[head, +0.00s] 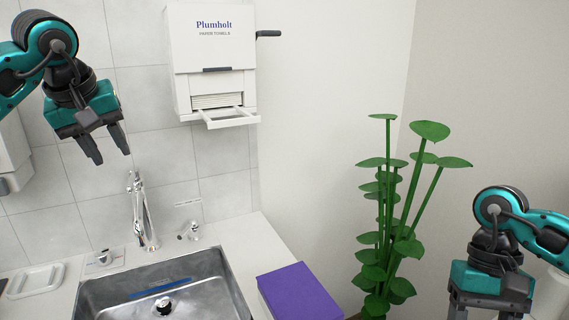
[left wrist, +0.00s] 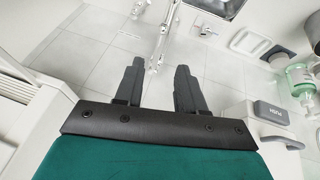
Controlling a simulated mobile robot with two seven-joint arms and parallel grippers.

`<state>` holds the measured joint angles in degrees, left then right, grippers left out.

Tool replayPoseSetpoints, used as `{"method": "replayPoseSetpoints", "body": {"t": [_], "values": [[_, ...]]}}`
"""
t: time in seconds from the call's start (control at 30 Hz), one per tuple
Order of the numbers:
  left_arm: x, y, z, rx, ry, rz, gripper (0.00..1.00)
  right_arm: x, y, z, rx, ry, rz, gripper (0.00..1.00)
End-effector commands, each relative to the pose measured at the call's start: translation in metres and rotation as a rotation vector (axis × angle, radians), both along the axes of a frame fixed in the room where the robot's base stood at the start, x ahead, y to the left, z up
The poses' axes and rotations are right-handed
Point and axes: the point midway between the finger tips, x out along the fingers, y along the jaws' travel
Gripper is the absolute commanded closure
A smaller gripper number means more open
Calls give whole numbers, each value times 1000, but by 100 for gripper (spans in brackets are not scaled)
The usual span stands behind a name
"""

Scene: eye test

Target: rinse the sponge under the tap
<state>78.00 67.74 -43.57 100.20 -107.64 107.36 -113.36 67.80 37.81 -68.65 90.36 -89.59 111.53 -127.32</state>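The chrome tap (head: 142,215) stands upright behind the steel sink (head: 100,297); part of it shows in the left wrist view (left wrist: 164,35). I cannot make out a sponge for certain. A thin blue strip (head: 160,289) lies in the sink behind the drain; I cannot tell what it is. My left gripper (head: 106,150) is open and empty, above and left of the tap in the head view. Its parted fingers show in the left wrist view (left wrist: 157,85). My right gripper (head: 487,312) is low at the right, its fingers wide apart and their tips cut off by the frame.
A paper towel dispenser (head: 215,55) hangs on the wall. A small lever fitting (head: 188,231) stands right of the tap. A white dish (head: 36,281) lies left of the sink. A purple-topped box (head: 298,292) and a tall green plant (head: 390,220) stand to the right.

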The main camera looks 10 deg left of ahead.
Motion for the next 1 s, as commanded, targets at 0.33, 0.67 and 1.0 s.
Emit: {"method": "replayPoseSetpoints", "body": {"t": [0.33, 0.67, 1.0], "values": [[27, 9, -64, -1, 5, 1, 61, 0, 0, -9, 0, 0, 0, 62], [37, 11, -84, -1, 1, 0, 61, 0, 0, -10, 0, 0, 0, 62], [37, 11, -84, -1, 1, 0, 73, 0, 0, -10, 0, 0, 0, 62]]}}
